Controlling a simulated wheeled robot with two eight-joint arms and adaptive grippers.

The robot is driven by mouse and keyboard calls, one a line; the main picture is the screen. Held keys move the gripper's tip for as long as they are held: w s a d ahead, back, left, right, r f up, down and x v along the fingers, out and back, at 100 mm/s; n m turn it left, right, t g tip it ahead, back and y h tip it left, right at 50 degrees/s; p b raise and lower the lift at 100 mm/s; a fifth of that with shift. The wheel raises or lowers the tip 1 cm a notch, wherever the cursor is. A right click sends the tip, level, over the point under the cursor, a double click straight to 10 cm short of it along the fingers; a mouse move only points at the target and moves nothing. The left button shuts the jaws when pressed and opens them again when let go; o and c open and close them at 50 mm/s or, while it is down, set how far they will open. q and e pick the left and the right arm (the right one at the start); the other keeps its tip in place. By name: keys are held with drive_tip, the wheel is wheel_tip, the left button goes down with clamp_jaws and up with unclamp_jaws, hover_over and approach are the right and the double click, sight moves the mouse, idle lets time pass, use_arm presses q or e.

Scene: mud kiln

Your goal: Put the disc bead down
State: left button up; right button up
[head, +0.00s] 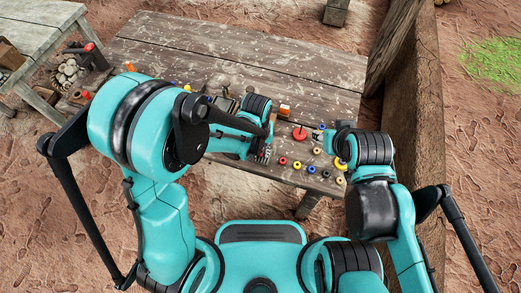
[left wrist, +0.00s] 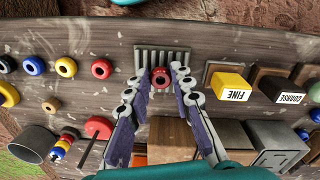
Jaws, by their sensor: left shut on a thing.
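A red disc bead (left wrist: 161,77) with a dark hole sits between the fingertips of my left gripper (left wrist: 161,72) in the left wrist view. The gripper is shut on it. Under and behind the bead is a grey ribbed rack (left wrist: 163,56); I cannot tell whether the bead touches it. In the head view my left gripper (head: 263,154) is at the table's near edge, and the held bead is too small to make out. My right gripper (head: 319,136) is over the table's right part; its fingers are too small to read.
Several loose beads, among them a red one (left wrist: 102,68), lie left of the rack in the left wrist view. A dark cup (left wrist: 35,145) stands farther left. A yellow FINE block (left wrist: 231,85) and a black COARSE block (left wrist: 278,88) are at right. The wooden table's (head: 225,50) far part is clear.

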sight(259, 153)
use_arm(q)
drive_tip(key=shift+f, duration=0.2)
drive_tip(key=o, duration=0.8)
drive_tip(key=shift+o, duration=0.2)
drive_tip(key=shift+r, duration=0.1)
drive_tip(key=shift+r, duration=0.15)
wheel_tip(259, 153, up, 12)
drive_tip(key=p, duration=0.5)
drive_tip(key=s+a+r+t, duration=0.2)
drive_tip(key=a+r, duration=0.3)
drive_tip(key=a, duration=0.4)
drive_tip(key=s+a+r+t, duration=0.2)
drive_tip(key=a+r+t, duration=0.3)
drive_tip(key=a, duration=0.3)
drive_tip(key=shift+s+a+r+n, duration=0.3)
drive_tip(key=shift+s+a+r, duration=0.1)
drive_tip(key=shift+r, duration=0.4)
